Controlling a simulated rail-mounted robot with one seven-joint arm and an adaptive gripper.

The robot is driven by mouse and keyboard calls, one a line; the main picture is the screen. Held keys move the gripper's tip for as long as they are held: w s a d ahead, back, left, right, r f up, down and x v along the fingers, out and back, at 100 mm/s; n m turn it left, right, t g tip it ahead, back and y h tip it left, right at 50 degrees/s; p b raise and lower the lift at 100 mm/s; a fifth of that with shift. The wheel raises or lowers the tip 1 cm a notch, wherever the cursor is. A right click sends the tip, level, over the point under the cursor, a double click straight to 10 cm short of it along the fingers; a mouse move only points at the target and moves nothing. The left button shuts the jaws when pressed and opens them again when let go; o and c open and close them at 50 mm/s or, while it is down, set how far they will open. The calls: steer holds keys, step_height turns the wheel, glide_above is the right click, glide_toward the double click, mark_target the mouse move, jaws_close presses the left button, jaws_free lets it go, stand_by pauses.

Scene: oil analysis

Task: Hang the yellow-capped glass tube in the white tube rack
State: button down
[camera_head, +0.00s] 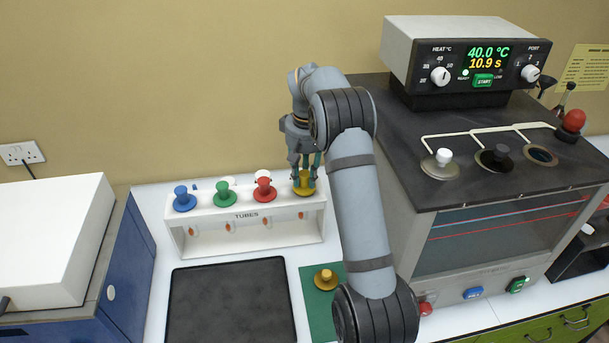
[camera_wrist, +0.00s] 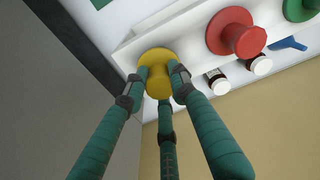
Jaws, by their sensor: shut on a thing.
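The white tube rack (camera_head: 246,229), marked TUBES, stands against the back wall. Blue (camera_head: 184,199), green (camera_head: 224,194) and red (camera_head: 263,187) caps sit along its top. My gripper (camera_head: 304,176) is above the rack's right end, shut on the yellow cap (camera_head: 304,188) of a tube. In the wrist view, the fingers close around the yellow cap (camera_wrist: 157,72), beside the red cap (camera_wrist: 236,35). The glass below the yellow cap is hidden, so I cannot tell whether it rests in the rack.
A gold-coloured knobbed piece (camera_head: 326,278) sits on a green mat (camera_head: 318,309). A black mat (camera_head: 229,304) lies in front of the rack. A heated bath unit (camera_head: 470,190) stands close on the right, and a blue-and-white box (camera_head: 55,250) on the left.

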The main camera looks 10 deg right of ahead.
steer(key=shift+f, duration=0.3)
steer(key=c, duration=1.4)
jaws_free()
steer(key=shift+o, duration=0.2)
step_height(320, 180, up, 12)
steer(key=s, duration=0.1)
steer(key=shift+s+f, duration=0.1)
